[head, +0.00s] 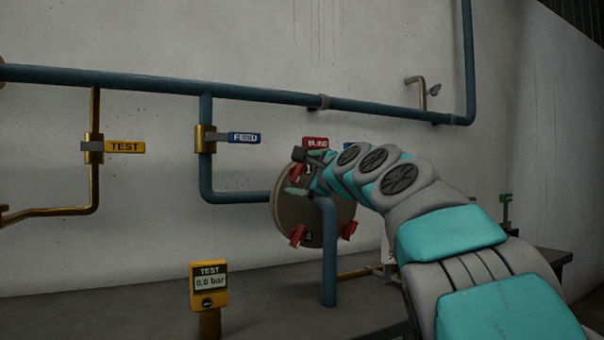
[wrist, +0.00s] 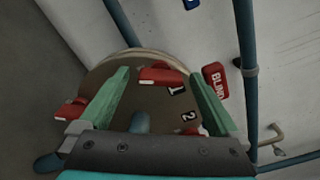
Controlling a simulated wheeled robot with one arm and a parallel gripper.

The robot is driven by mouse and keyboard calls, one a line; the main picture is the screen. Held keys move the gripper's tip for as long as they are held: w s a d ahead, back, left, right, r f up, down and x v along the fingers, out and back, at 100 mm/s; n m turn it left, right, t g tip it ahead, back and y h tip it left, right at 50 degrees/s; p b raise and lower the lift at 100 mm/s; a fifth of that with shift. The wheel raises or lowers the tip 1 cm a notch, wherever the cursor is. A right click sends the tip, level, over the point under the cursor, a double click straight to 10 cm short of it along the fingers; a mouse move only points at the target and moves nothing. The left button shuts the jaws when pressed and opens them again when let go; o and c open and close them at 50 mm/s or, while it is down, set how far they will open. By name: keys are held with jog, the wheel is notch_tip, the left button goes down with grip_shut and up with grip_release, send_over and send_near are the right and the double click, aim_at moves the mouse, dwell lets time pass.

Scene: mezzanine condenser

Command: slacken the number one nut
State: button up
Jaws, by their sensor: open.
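The number one nut (wrist: 158,77) is a red winged piece near the rim of a round tan flange (wrist: 105,72), beside a "1" label. My open gripper (wrist: 158,76) has its two green fingers on either side of this nut in the wrist view, with a gap visible on the left. I cannot tell whether they have reached its depth. In the head view my gripper (head: 297,172) is at the upper left of the flange (head: 284,213) and hides part of it. Other red nuts show at the lower left (head: 297,235) and lower right (head: 349,230).
A red BLIND tag (head: 315,143) is just above my gripper. A blue pipe (head: 329,260) rises in front of the flange. FEED (head: 244,138) and TEST (head: 125,147) valve handles are to the left. A yellow gauge (head: 209,284) reads 0.0 bar.

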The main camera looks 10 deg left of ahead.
jog(key=c, duration=1.4)
jog(key=shift+o, duration=0.2)
